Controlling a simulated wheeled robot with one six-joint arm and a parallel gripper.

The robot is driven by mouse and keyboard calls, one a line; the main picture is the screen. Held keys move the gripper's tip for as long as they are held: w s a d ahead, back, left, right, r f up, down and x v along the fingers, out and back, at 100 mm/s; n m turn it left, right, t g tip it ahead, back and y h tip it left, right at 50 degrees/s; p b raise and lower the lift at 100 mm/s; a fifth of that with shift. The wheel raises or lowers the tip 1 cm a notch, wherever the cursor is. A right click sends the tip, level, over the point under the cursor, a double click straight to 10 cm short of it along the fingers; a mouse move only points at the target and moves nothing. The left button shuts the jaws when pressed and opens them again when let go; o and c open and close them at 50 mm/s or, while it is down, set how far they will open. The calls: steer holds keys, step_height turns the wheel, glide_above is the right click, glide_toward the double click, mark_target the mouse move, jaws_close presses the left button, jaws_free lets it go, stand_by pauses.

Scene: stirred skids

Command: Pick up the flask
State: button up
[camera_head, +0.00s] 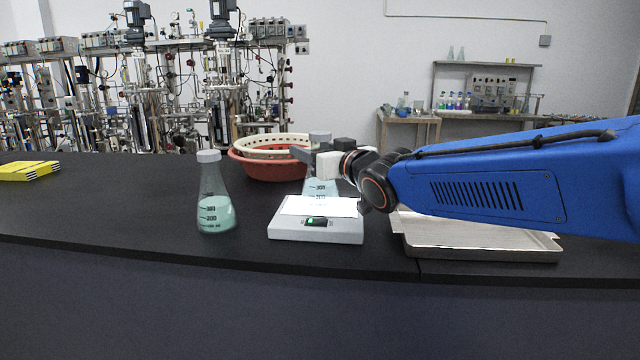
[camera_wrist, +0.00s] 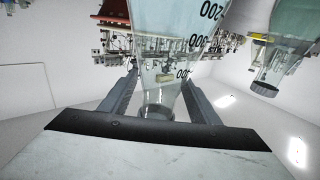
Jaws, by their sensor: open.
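A conical flask (camera_head: 320,186) with pale blue liquid and a grey cap stands upright at the white scale (camera_head: 290,232). Its base is hidden, so I cannot tell whether it is on the scale or behind it. My gripper (camera_head: 320,155) is open at its neck. In the wrist view, which looks upside down, this flask (camera_wrist: 160,70) shows between the two fingers of my gripper (camera_wrist: 161,80), with gaps at both sides. A second capped flask (camera_head: 216,213) with green liquid stands upright to the left on the bench. A flask also shows at upper right in the wrist view (camera_wrist: 287,45).
A red basket (camera_head: 262,171) with a cream basket (camera_head: 270,140) in it stands behind the scale. A metal tray (camera_head: 480,255) lies right, below my arm. Yellow items (camera_head: 25,171) lie far left. The black bench (camera_head: 110,205) is clear between them and the green-liquid flask.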

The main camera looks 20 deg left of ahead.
steer(key=shift+w+a, duration=0.45)
steer(key=shift+a, duration=0.1)
steer(key=shift+r, duration=0.1)
jaws_close()
